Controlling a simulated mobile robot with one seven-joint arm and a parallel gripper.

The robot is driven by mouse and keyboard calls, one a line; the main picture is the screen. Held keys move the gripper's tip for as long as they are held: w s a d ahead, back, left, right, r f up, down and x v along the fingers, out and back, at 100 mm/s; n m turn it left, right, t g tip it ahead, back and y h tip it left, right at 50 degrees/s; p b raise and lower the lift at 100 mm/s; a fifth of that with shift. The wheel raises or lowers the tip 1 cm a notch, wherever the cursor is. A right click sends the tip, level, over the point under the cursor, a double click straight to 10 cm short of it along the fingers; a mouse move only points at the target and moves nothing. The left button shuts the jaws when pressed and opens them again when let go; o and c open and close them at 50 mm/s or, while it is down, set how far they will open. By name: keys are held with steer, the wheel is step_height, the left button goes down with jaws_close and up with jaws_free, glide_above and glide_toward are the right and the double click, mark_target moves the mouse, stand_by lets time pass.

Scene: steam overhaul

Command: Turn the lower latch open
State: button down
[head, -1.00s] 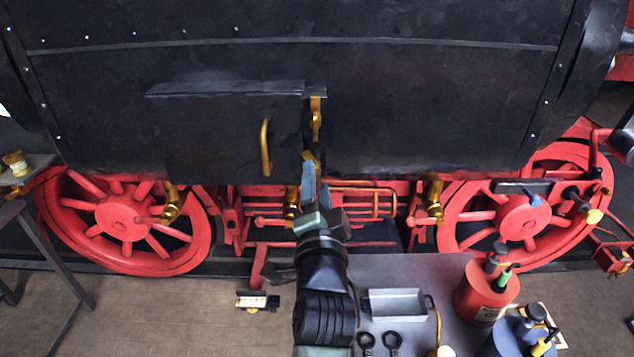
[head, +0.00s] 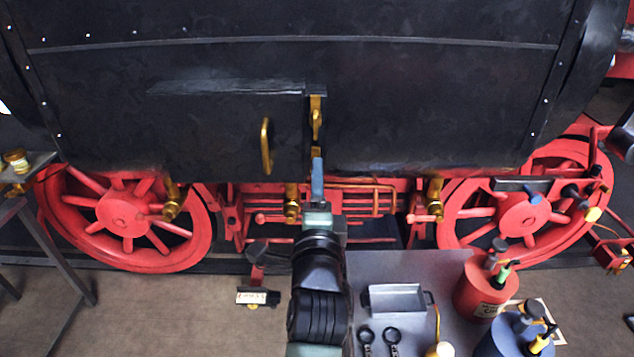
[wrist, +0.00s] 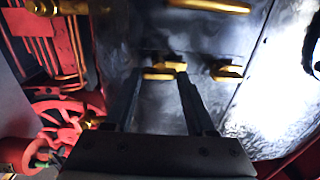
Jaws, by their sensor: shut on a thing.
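The black panel door (head: 215,135) on the engine's side carries a brass upper latch (head: 316,118) at its right edge. The brass lower latch (head: 316,152) is just below it, mostly hidden behind my gripper (head: 317,172) in the head view. In the wrist view, my gripper (wrist: 163,80) has its fingers on either side of the lower latch (wrist: 160,75), shut on it. The upper latch (wrist: 228,71) stands apart to the right there. The lower latch looks upright in the head view, but its exact angle is hard to tell.
A brass handle (head: 266,146) sticks out of the door left of the latches. Brass valves (head: 292,205) and red pipework lie below. A grey table (head: 420,265) with a metal tray (head: 397,300) and a red canister (head: 485,290) stands at the lower right.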

steer(key=shift+c, duration=1.2)
jaws_free()
steer(key=shift+s, duration=0.1)
steer(key=s+b, duration=0.5)
steer(key=s, duration=0.7)
steer(key=shift+s+f, duration=0.4)
